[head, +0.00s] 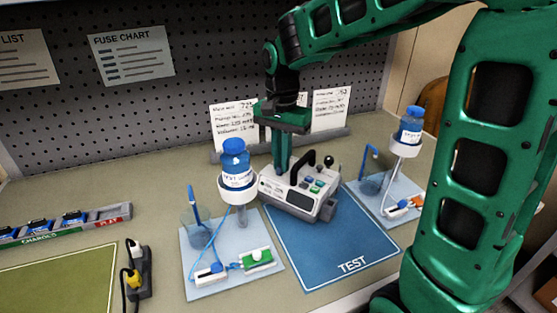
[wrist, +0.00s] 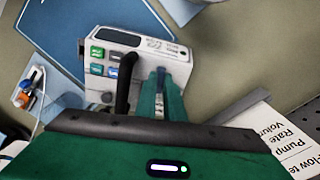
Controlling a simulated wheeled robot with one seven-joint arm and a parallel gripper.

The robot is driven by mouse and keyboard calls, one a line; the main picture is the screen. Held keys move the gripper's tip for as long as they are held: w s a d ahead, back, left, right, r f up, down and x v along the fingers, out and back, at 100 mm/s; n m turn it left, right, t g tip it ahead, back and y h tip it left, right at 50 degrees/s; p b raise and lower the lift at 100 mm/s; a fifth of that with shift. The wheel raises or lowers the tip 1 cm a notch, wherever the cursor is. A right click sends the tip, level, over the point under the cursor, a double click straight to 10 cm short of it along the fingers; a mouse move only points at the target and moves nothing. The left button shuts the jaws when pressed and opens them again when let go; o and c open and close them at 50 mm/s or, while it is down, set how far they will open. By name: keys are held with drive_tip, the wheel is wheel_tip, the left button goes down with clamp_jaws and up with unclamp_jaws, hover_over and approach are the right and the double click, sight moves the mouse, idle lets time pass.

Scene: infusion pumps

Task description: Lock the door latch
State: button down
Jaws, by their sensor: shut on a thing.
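The infusion pump (head: 285,193) is a white box with a black carrying handle and coloured keys. It stands at the back of the blue TEST mat (head: 330,245). In the wrist view the pump (wrist: 128,38) lies ahead of my gripper, with its black handle (wrist: 125,85) beside the fingers. My gripper (head: 281,168) points down at the back left of the pump, and its fingers are close together at the pump's edge. They also show in the wrist view (wrist: 160,75). They are shut on a small part of the pump, which they hide. I cannot make out the door latch separately.
A blue-capped bottle stand (head: 237,175) on a pale tray (head: 245,285) is just left of the pump. Another bottle stand (head: 408,135) is on the right. Cards (head: 232,120) stand behind my gripper. A black power strip (head: 138,275) lies at left.

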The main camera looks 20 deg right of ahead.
drive_tip(key=shift+m, duration=0.6)
drive_tip(key=c, duration=1.9)
unclamp_jaws()
drive_tip(key=shift+o, duration=0.2)
wheel_tip(320, 180, up, 11)
drive_tip(key=shift+f, duration=0.15)
drive_tip(key=s+d+f+n, duration=0.1)
drive_tip(key=s+d+f, duration=0.3)
drive_tip(key=s, duration=0.4)
drive_tip(key=s+d+f+n, duration=0.2)
drive_tip(key=s+d+f, duration=0.3)
drive_tip(key=s+d, duration=0.2)
drive_tip(key=s+d+f+n, duration=0.1)
drive_tip(key=s+d+f, duration=0.3)
drive_tip(key=s, duration=0.7)
drive_tip(key=shift+s+d+f+n, duration=0.1)
drive_tip(key=shift+s+d+n, duration=0.1)
drive_tip(key=shift+d, duration=0.3)
drive_tip(key=shift+s+d+f+n, duration=0.1)
drive_tip(key=shift+d+n, duration=0.1)
drive_tip(key=shift+d, duration=0.25)
